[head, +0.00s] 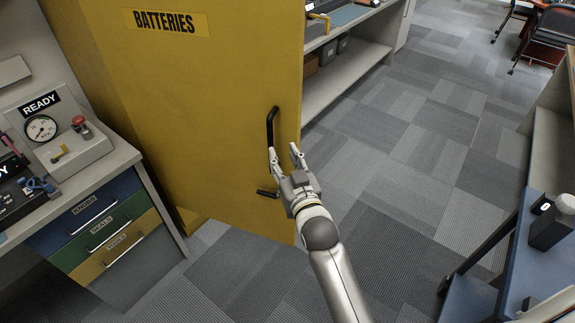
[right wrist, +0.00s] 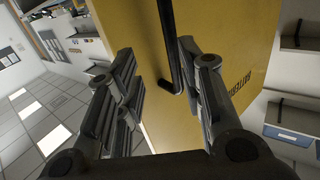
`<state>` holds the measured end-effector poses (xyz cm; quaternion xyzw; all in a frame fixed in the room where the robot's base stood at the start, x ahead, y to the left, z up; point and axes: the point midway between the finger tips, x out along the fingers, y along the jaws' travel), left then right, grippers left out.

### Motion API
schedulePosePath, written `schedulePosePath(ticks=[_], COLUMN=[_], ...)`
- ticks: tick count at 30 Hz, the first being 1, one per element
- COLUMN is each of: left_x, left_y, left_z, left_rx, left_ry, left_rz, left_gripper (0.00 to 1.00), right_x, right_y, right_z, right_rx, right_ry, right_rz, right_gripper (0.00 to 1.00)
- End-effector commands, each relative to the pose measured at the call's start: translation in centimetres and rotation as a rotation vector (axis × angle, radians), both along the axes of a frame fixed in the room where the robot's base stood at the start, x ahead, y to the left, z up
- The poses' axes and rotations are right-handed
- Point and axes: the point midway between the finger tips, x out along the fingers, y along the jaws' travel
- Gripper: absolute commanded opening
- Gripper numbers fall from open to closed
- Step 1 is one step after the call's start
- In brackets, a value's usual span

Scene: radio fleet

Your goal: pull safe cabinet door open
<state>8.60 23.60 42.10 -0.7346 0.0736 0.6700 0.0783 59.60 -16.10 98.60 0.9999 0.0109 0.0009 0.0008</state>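The yellow safe cabinet door (head: 215,100), labelled BATTERIES, fills the upper middle of the head view. It also shows in the right wrist view (right wrist: 225,40). A black handle (head: 271,125) is on its right part. My right gripper (head: 284,156) is at the lower part of the handle, fingers spread apart. In the right wrist view, the handle (right wrist: 173,50) reaches down between the two open fingers, nearer the right one; contact cannot be told. A short dark piece (head: 266,193) sticks out below, partly behind the gripper. My left gripper is not in view.
A bench with a gauge panel (head: 55,140) and labelled drawers (head: 100,228) stands left of the cabinet. Grey shelving (head: 345,75) is behind the door. A blue cart (head: 540,265) is at the right. Carpet (head: 400,170) between them is clear.

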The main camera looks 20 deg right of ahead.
Motion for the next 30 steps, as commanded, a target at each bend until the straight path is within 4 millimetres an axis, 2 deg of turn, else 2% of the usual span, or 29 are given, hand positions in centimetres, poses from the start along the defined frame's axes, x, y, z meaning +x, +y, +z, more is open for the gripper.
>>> schedulePosePath(ticks=[3, 9, 25, 28, 30], left_x=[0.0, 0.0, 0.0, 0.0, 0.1], left_y=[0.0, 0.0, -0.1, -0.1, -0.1], left_z=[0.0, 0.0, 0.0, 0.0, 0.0], left_rx=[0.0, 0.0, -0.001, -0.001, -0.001], left_ry=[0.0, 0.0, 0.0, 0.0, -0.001], left_rz=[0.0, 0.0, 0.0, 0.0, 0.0], left_gripper=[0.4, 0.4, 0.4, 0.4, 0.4], right_x=[-1.5, -2.6, -2.6, -2.6, -2.8], right_y=[0.0, 0.0, 0.1, 0.3, 0.7], right_z=[-0.1, 0.0, -0.1, -1.8, -4.7], right_rx=[0.0, -0.001, -0.001, -0.005, -0.01], right_ry=[0.001, -0.001, 0.001, 0.033, 0.087], right_rz=[0.001, 0.002, 0.002, 0.01, 0.023], right_gripper=[0.35, 0.35, 0.35, 0.35, 0.35])
